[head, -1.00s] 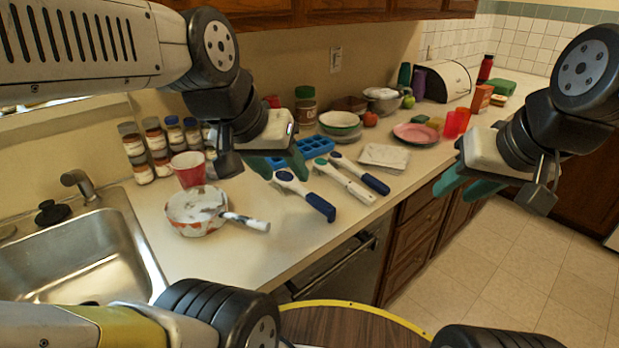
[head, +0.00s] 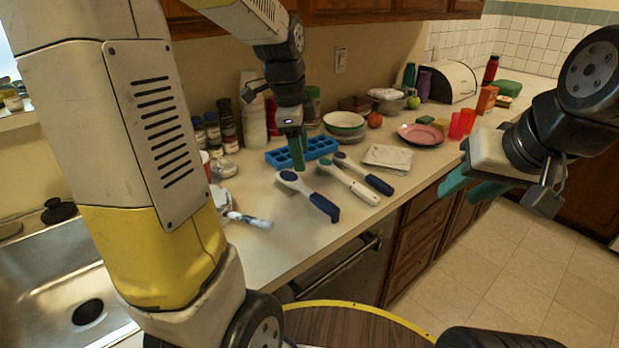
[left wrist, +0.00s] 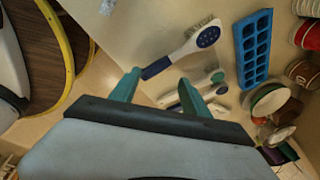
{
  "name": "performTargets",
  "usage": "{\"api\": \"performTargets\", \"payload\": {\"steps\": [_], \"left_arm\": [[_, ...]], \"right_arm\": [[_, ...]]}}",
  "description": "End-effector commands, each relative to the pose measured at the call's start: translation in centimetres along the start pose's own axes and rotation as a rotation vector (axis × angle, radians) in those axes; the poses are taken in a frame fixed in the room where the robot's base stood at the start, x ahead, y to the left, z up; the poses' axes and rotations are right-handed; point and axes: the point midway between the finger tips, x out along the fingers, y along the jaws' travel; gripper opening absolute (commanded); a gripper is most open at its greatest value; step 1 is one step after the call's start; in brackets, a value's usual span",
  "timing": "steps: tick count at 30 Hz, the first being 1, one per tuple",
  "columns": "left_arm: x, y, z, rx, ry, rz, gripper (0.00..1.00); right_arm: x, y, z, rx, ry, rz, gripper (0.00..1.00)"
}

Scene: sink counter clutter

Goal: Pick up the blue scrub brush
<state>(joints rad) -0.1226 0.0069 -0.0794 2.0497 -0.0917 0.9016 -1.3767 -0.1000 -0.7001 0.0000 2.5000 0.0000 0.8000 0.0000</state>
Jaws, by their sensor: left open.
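A blue scrub brush (head: 308,193) with a white neck, blue oval on its head and dark blue handle lies on the counter. Its bristles show in the left wrist view (left wrist: 190,45). Beside it lie a white brush with a green patch (head: 348,183) and another blue-handled utensil (head: 363,174), partly behind a finger in the wrist view. My left gripper (head: 298,155) points down above the brush's head end, apart from it; in the wrist view its open, empty fingers (left wrist: 160,82) are near the blue handle. My right gripper (head: 470,190) is open and empty, off the counter's front edge.
A blue ice tray (head: 325,147) lies just behind the brushes. A white pad (head: 388,157), pink plate (head: 421,135) and stacked bowls (head: 343,122) lie to the right and back.

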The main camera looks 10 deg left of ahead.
Motion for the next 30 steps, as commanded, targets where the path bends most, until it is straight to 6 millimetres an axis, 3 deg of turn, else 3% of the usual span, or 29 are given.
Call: {"api": "performTargets", "payload": {"steps": [1,6,10,15,30], "left_arm": [[1.9,-1.4,0.1,0.126,-0.018,0.04,0.54],[7.0,-4.5,0.5,0.523,-0.043,0.144,0.54],[9.3,-5.5,0.7,0.701,-0.043,0.194,0.54],[10.9,-5.8,0.9,0.778,-0.04,0.215,0.54],[17.2,-5.0,1.6,0.777,-0.04,0.214,0.54]], "right_arm": [[0.0,0.0,0.0,0.0,0.0,0.0,0.36],[0.0,0.0,0.0,0.0,0.0,0.0,0.36],[0.0,0.0,0.0,0.0,0.0,0.0,0.36],[0.0,0.0,0.0,0.0,0.0,0.0,0.36],[0.0,0.0,0.0,0.0,0.0,0.0,0.36]]}}
